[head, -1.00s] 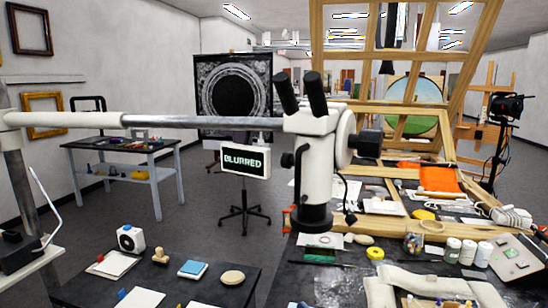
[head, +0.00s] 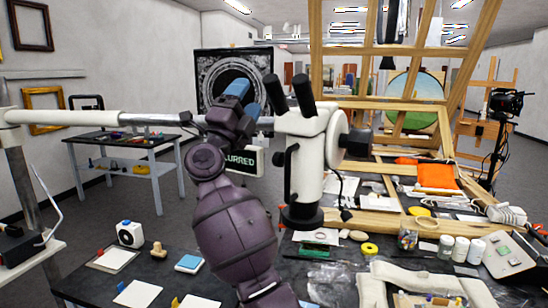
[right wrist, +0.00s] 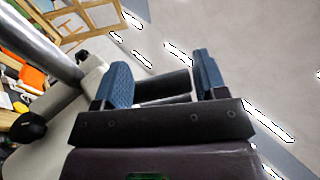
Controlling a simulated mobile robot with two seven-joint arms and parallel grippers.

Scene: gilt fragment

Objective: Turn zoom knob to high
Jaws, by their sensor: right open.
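The white microscope (head: 306,168) hangs from a boom on the left, with two black eyepieces on top. A large black knob (head: 356,142) sticks out on its right side and a small black knob (head: 280,159) sits on its left side. I cannot tell which is the zoom knob. My right gripper (head: 245,97), with blue fingers, is open and raised left of the eyepieces, apart from the knobs. In the right wrist view its fingers are spread with dark eyepiece tubes (right wrist: 165,85) showing beyond them; a black knob (right wrist: 28,127) shows at left. My left gripper is out of view.
A small screen (head: 241,160) ending in "LURRED" is partly hidden by my right arm. A black ring-pattern display (head: 215,70) stands behind. A cluttered bench (head: 340,285) with jars and papers lies at right, and a low dark table at front left.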

